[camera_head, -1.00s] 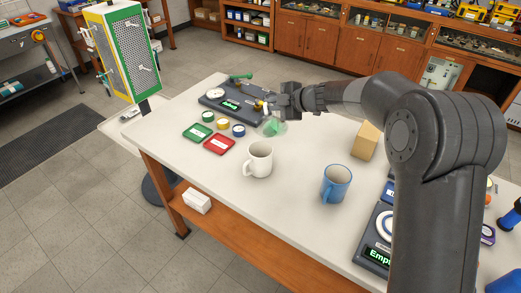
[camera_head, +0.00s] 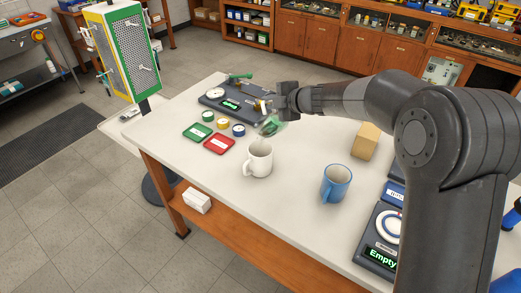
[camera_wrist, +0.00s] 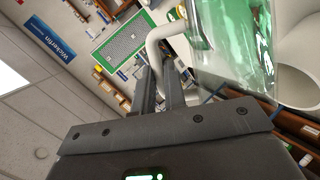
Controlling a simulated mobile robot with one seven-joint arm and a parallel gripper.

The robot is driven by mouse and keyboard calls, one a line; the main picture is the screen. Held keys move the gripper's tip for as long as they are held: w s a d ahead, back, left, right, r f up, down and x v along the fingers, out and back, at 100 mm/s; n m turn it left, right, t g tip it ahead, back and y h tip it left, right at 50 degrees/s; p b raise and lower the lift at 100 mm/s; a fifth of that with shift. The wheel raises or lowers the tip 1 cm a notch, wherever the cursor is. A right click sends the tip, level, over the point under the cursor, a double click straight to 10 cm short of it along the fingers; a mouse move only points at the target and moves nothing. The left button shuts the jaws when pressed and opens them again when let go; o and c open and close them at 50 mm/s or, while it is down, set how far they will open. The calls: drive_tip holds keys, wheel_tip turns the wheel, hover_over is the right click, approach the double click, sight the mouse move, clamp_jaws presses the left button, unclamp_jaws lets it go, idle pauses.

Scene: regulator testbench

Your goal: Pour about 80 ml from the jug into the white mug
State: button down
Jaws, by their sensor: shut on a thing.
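The white mug (camera_head: 259,160) stands upright on the white table, handle toward the left. My gripper (camera_head: 271,104) is above the table, behind the mug and slightly right of it. It is shut on the pale handle of a clear, green-tinted jug (camera_head: 271,126). In the wrist view the jug (camera_wrist: 235,40) is large at the top right, its handle (camera_wrist: 163,38) between the fingers (camera_wrist: 160,85). The jug is tilted, its lower part close above the white mug's rim in the head view. The white mug (camera_wrist: 290,85) shows at the right of the wrist view. I cannot see any stream.
A blue mug (camera_head: 335,184) stands to the right. A wooden block (camera_head: 365,141) is behind it. A scale reading "Empty" (camera_head: 377,254) is at the front right. Green (camera_head: 198,131) and red (camera_head: 219,144) trays and several tape rolls lie left. A gauge device (camera_head: 225,100) is behind.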

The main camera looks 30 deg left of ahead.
drive_tip(key=shift+s+r, duration=0.25)
drive_tip(key=shift+s+d+r+n+t, duration=0.1)
drive_tip(key=shift+s+r+n+t, duration=0.2)
drive_tip(key=shift+s+n, duration=0.1)
idle(0.7)
drive_tip(key=shift+s+d+r+n+t, duration=0.1)
drive_tip(key=shift+s+r+n+t, duration=0.1)
drive_tip(key=shift+s, duration=0.2)
drive_tip(key=shift+s+r+n+t, duration=0.1)
drive_tip(key=shift+s+n+t, duration=0.1)
drive_tip(key=shift+s, duration=0.15)
idle(0.9)
drive_tip(key=shift+w, duration=0.1)
drive_tip(key=shift+w+f+m+g, duration=0.25)
drive_tip(key=shift+w+f+m, duration=0.15)
drive_tip(key=shift+w, duration=0.25)
drive_tip(key=shift+w+f+m+g, duration=0.25)
drive_tip(key=shift+w+f+m, duration=0.1)
drive_tip(key=shift+w, duration=0.25)
drive_tip(key=shift+w+f+m+g, duration=0.65)
drive_tip(key=shift+w+f+g, duration=0.05)
drive_tip(key=shift+f, duration=0.2)
drive_tip(key=shift+w+m+g+h, duration=0.3)
drive_tip(key=shift+m+g, duration=0.1)
drive_tip(key=shift+m, duration=0.1)
idle(0.4)
